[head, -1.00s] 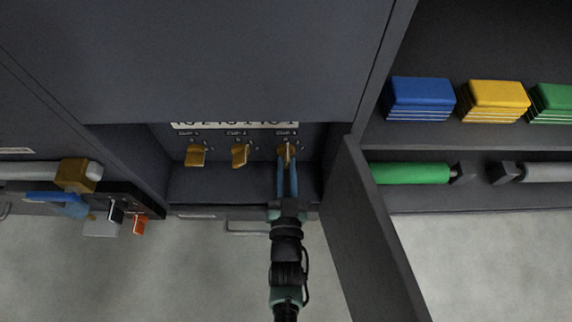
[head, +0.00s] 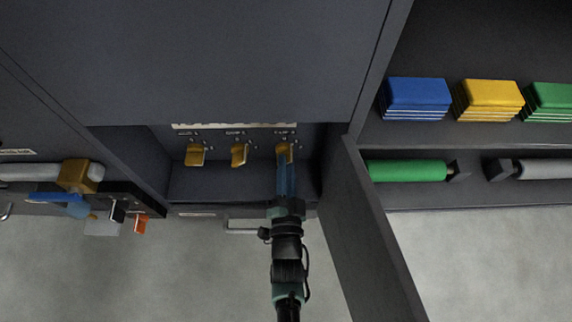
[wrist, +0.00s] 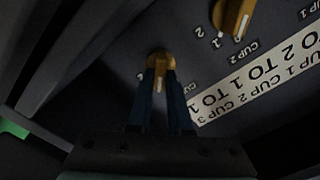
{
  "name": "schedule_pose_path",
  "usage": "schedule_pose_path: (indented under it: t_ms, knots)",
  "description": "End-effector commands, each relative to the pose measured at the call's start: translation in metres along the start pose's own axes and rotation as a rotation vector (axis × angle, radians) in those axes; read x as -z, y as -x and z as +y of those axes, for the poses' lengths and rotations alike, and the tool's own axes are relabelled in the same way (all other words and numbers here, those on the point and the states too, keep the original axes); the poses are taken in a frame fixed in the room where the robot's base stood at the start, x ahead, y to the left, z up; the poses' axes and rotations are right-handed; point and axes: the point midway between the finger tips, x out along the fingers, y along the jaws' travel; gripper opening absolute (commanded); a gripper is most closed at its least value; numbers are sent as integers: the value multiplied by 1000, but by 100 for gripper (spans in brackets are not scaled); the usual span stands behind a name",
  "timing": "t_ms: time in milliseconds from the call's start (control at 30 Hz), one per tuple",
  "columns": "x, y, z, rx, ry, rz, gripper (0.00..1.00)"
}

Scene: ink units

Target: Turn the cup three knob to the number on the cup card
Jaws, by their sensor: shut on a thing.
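Three yellow knobs sit in a row on the back panel of an open recess in the head view. The cup three knob (head: 283,150) is the rightmost one. My gripper (head: 286,168) is shut on it, with its blue fingers reaching in from the front. In the wrist view the cup three knob (wrist: 160,62) sits between the fingertips, and the gripper is rolled relative to the panel. The cup card (wrist: 262,90) is a white strip with black print, partly legible as "CUP 1", "CUP 2", "CUP 3" and "TO 1". Its top is cut off in the head view.
The cup two knob (head: 239,155) and cup one knob (head: 195,155) are to the left. An open door (head: 375,240) stands close to the right of my arm. Shelves with blue, yellow and green stacks (head: 418,95) lie beyond it.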

Motion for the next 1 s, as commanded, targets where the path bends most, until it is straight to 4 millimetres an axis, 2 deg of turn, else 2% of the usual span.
schedule_pose_path:
  t_ms: [400,433,567,600,867,1000]
  knots:
    - [-1,1,1,-1,-7,-2,0]
    - [-1,1,1,-1,-7,-2,21]
    - [-1,1,1,-1,-7,-2,44]
    - [-1,1,1,-1,-7,-2,48]
    - [0,1,0,0,-6,-1,48]
    - [1,11,-1,-2,-7,-3,48]
